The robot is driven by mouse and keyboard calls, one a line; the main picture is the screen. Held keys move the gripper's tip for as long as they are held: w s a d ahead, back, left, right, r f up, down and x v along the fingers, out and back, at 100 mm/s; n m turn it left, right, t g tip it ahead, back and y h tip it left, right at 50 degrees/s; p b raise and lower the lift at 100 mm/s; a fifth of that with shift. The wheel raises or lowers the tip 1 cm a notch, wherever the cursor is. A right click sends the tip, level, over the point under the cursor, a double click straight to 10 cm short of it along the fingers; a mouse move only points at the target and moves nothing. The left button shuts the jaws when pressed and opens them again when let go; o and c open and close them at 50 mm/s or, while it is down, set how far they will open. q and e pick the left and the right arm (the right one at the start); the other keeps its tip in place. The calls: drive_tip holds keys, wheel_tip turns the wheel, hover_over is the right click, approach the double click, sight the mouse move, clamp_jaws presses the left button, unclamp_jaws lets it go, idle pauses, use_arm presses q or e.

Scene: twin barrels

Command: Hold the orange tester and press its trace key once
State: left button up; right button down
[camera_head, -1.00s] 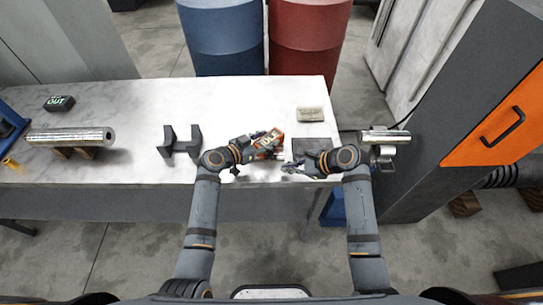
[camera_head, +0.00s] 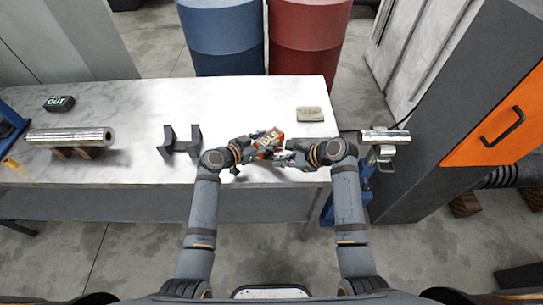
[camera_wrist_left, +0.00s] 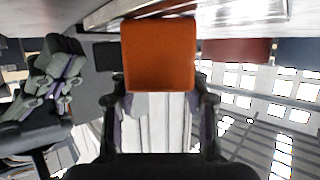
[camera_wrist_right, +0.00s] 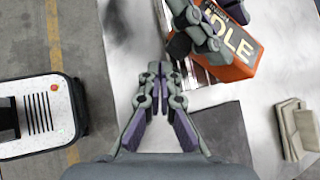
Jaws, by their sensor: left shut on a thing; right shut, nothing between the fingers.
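The orange tester (camera_head: 270,139) is held above the front part of the white table, tilted. Its dark display reads "IDLE" in the right wrist view (camera_wrist_right: 228,35). A plain orange face of it fills the upper middle of the left wrist view (camera_wrist_left: 158,55). My left gripper (camera_head: 256,150) is shut on the tester, with its fingers on both sides of it. My right gripper (camera_head: 284,158) is shut and empty, close to the right of the tester. In the right wrist view its fingertips (camera_wrist_right: 160,72) point past the tester's side, apart from it. I cannot make out the trace key.
A dark mat (camera_wrist_right: 222,130) and a folded beige cloth (camera_head: 310,114) lie on the table (camera_head: 120,103) near the tester. A dark stand (camera_head: 180,143) is to the left. A metal cylinder (camera_head: 385,137) juts out beside the grey cabinet at right.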

drive_tip(key=shift+a, duration=0.1)
idle(0.7)
drive_tip(key=shift+w+a, duration=0.25)
drive_tip(key=shift+w, duration=0.05)
drive_tip(key=shift+w+a, duration=0.4)
idle(1.0)
drive_tip(key=shift+d, duration=0.1)
drive_tip(key=shift+s+d, duration=0.65)
drive_tip(key=shift+s, duration=0.05)
drive_tip(key=shift+s, duration=0.1)
drive_tip(key=shift+s+d, duration=1.7)
drive_tip(key=shift+d, duration=0.05)
